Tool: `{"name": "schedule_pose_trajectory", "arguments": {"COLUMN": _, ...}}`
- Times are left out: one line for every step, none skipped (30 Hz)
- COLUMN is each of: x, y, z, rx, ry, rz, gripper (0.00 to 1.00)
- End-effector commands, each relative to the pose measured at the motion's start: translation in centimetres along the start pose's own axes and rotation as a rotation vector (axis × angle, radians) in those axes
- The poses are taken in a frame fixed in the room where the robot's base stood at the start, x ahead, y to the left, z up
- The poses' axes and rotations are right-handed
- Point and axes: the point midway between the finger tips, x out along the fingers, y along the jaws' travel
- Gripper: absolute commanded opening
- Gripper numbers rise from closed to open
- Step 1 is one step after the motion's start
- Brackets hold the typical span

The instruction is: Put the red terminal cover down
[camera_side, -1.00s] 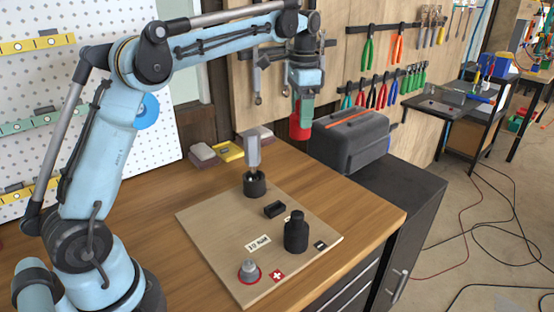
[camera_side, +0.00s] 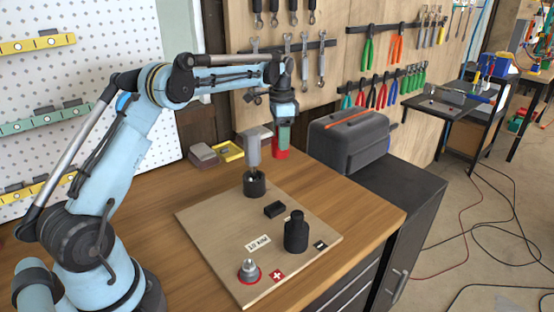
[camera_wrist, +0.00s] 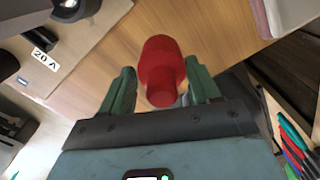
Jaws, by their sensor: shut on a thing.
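The red terminal cover (camera_side: 280,155) is a stepped red cylinder held in my gripper (camera_side: 283,138). In the side view it hangs low over the wooden bench behind the board, left of the dark toolbox. I cannot tell whether its bottom touches the bench. In the wrist view the red cover (camera_wrist: 162,68) sits between the two green fingers of my gripper (camera_wrist: 160,82), with bare wood beyond it. A grey terminal post (camera_side: 249,270) with a red ring stands uncovered at the board's front corner, beside a red plus label (camera_side: 277,275).
The pale board (camera_side: 215,240) carries a black cover (camera_side: 296,235), a small black block (camera_side: 274,209) and a grey tool (camera_side: 253,152) upright in a black holder (camera_side: 255,185). A dark toolbox (camera_side: 350,145) stands right of my gripper. Bench right of the board is bare.

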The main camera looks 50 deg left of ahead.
Motion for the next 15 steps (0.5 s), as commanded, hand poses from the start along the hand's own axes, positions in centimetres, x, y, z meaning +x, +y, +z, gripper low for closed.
{"name": "schedule_pose_trajectory", "arguments": {"x": 0.6, "y": -0.9, "z": 0.3, "rx": -0.002, "ry": 0.0, "rz": 0.0, "gripper": 0.13}}
{"name": "schedule_pose_trajectory", "arguments": {"x": 0.8, "y": -1.2, "z": 0.4, "rx": -0.001, "ry": 0.0, "rz": 0.0, "gripper": 0.13}}
{"name": "schedule_pose_trajectory", "arguments": {"x": 1.1, "y": -1.7, "z": 0.5, "rx": -0.002, "ry": 0.0, "rz": 0.0, "gripper": 0.13}}
{"name": "schedule_pose_trajectory", "arguments": {"x": 1.2, "y": -1.9, "z": 0.6, "rx": -0.001, "ry": 0.0, "rz": 0.0, "gripper": 0.13}}
{"name": "schedule_pose_trajectory", "arguments": {"x": 1.4, "y": -2.1, "z": 0.7, "rx": -0.001, "ry": 0.0, "rz": 0.0, "gripper": 0.13}}
{"name": "schedule_pose_trajectory", "arguments": {"x": 1.5, "y": -2.3, "z": 0.7, "rx": 0.0, "ry": 0.0, "rz": 0.0, "gripper": 0.13}}
{"name": "schedule_pose_trajectory", "arguments": {"x": 1.6, "y": -2.4, "z": 0.8, "rx": 0.001, "ry": 0.0, "rz": 0.0, "gripper": 0.13}}
{"name": "schedule_pose_trajectory", "arguments": {"x": 1.7, "y": -2.4, "z": 0.8, "rx": 0.001, "ry": 0.0, "rz": 0.0, "gripper": 0.13}}
{"name": "schedule_pose_trajectory", "arguments": {"x": 2.1, "y": -2.5, "z": 0.8, "rx": 0.001, "ry": 0.0, "rz": 0.0, "gripper": 0.13}}
{"name": "schedule_pose_trajectory", "arguments": {"x": 2.4, "y": -2.5, "z": 0.8, "rx": 0.002, "ry": 0.0, "rz": 0.0, "gripper": 0.13}}
{"name": "schedule_pose_trajectory", "arguments": {"x": 2.9, "y": -2.5, "z": 0.8, "rx": 0.002, "ry": 0.0, "rz": 0.0, "gripper": 0.13}}
{"name": "schedule_pose_trajectory", "arguments": {"x": 3.5, "y": -2.4, "z": 0.8, "rx": 0.002, "ry": 0.0, "rz": 0.0, "gripper": 0.13}}
{"name": "schedule_pose_trajectory", "arguments": {"x": 3.9, "y": -2.4, "z": 0.8, "rx": 0.001, "ry": 0.0, "rz": 0.0, "gripper": 0.13}}
{"name": "schedule_pose_trajectory", "arguments": {"x": 4.3, "y": -2.4, "z": 0.8, "rx": 0.001, "ry": 0.0, "rz": 0.0, "gripper": 0.13}}
{"name": "schedule_pose_trajectory", "arguments": {"x": 4.8, "y": -2.4, "z": 0.8, "rx": 0.001, "ry": 0.0, "rz": 0.0, "gripper": 0.13}}
